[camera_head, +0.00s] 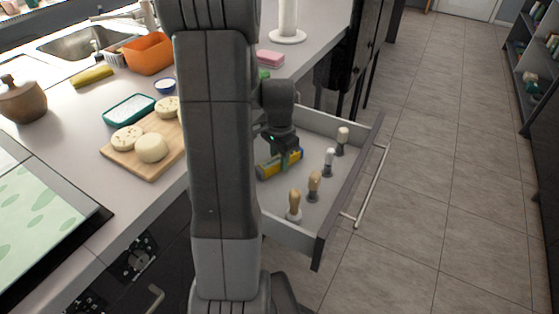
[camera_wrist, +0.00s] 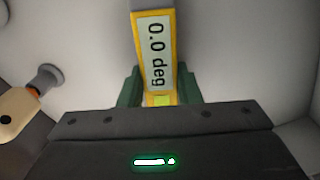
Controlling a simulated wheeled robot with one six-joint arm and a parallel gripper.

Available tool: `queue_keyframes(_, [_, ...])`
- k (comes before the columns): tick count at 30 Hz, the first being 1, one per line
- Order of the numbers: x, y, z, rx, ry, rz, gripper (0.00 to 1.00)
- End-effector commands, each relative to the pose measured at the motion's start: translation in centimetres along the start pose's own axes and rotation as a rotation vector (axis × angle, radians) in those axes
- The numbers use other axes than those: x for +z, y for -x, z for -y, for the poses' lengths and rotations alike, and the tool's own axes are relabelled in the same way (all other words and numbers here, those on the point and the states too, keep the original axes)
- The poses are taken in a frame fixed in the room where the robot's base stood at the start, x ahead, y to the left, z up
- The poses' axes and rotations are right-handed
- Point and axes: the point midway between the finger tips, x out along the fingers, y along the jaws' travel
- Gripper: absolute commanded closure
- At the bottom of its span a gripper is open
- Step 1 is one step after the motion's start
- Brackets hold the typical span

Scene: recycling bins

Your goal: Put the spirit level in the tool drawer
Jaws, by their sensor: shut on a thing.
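The spirit level (camera_head: 268,169) is a yellow bar with a blue-grey part, seen in the head view inside the open tool drawer (camera_head: 281,231). In the wrist view the level (camera_wrist: 155,50) shows a display reading "0.0 deg". My gripper (camera_head: 289,157) is shut on the level, with its green fingers (camera_wrist: 158,92) on either side of it. The gripper is low within the drawer's walls. I cannot tell whether the level touches the drawer floor. My arm hides the drawer's left part in the head view.
Several wooden-handled tools (camera_head: 314,186) stand along the drawer's front side; one handle (camera_wrist: 18,112) shows at left in the wrist view. The counter holds a cutting board (camera_head: 126,164) with pale rounds, an orange container (camera_head: 149,54) and a pot (camera_head: 22,101). Open floor lies to the right.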

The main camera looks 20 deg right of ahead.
Motion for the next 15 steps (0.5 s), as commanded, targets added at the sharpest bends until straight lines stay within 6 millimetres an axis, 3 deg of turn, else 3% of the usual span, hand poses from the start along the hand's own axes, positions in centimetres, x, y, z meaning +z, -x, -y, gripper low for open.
queue_keyframes(12, [0.00,-0.73,0.01,0.000,0.000,0.000,0.98])
queue_keyframes(13, [0.00,-0.74,0.00,0.000,0.000,0.000,0.68])
queue_keyframes(15, [0.00,-0.64,0.00,-0.001,0.000,0.000,0.54])
